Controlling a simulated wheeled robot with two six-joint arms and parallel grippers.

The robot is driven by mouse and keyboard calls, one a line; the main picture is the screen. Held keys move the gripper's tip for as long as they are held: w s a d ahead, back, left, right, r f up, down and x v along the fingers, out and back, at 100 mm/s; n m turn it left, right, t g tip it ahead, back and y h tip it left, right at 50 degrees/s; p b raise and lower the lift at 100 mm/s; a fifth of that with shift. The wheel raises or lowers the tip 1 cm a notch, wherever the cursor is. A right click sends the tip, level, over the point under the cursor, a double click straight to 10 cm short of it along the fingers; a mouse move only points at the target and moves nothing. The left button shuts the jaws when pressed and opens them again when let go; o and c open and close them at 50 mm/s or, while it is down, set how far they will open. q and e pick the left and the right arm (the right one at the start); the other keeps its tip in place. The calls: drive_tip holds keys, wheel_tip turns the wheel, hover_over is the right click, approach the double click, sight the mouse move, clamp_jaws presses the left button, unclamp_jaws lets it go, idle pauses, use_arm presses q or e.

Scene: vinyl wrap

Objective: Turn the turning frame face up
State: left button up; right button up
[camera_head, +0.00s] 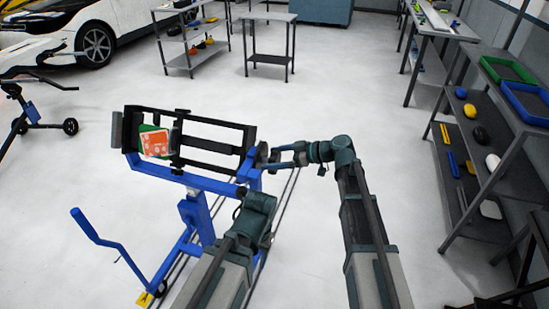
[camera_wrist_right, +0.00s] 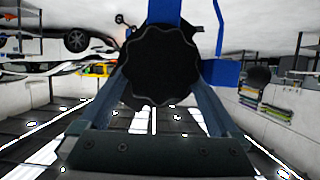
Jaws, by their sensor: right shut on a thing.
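The turning frame (camera_head: 215,134) is a black rectangular frame on a blue stand (camera_head: 196,212). It stands tilted on edge, with one broad side towards the head camera. An orange and white piece with a green edge (camera_head: 156,142) sits in its left part. My right gripper (camera_head: 272,157) is at the frame's right end. In the right wrist view its two fingers are shut on a scalloped black knob (camera_wrist_right: 162,64), one finger on each side. My left arm (camera_head: 258,203) is folded in front of the stand; its gripper does not show.
A shelf rack (camera_head: 480,150) with trays and tools runs along the right. A car (camera_head: 80,32) and small tables (camera_head: 270,57) stand at the back. The floor between is clear.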

clamp_jaws()
drive_tip(key=shift+w+m, duration=0.2)
drive_tip(key=shift+m, duration=0.1)
drive_tip(key=shift+w+d+f+m+g, duration=0.1)
drive_tip(key=shift+w+d+m+g, duration=0.05)
drive_tip(key=shift+m+g, duration=0.45)
drive_tip(key=shift+w+f+m+g+y+b, duration=0.15)
drive_tip(key=shift+m+g+y+b, duration=0.4)
drive_tip(key=shift+m+b, duration=0.35)
drive_tip(key=shift+w+d+f+m+g+y+b, duration=0.15)
drive_tip(key=shift+m+g+y+b, duration=0.2)
drive_tip(key=shift+m, duration=0.3)
drive_tip(key=shift+w+f+m+g+y+b, duration=0.1)
drive_tip(key=shift+m+g+b, duration=0.25)
drive_tip(key=shift+m, duration=0.3)
drive_tip(key=shift+f+m+g+y+b, duration=0.1)
drive_tip(key=shift+m+g+y+b, duration=0.25)
drive_tip(key=shift+m+b, duration=0.5)
drive_tip(key=shift+m, duration=0.35)
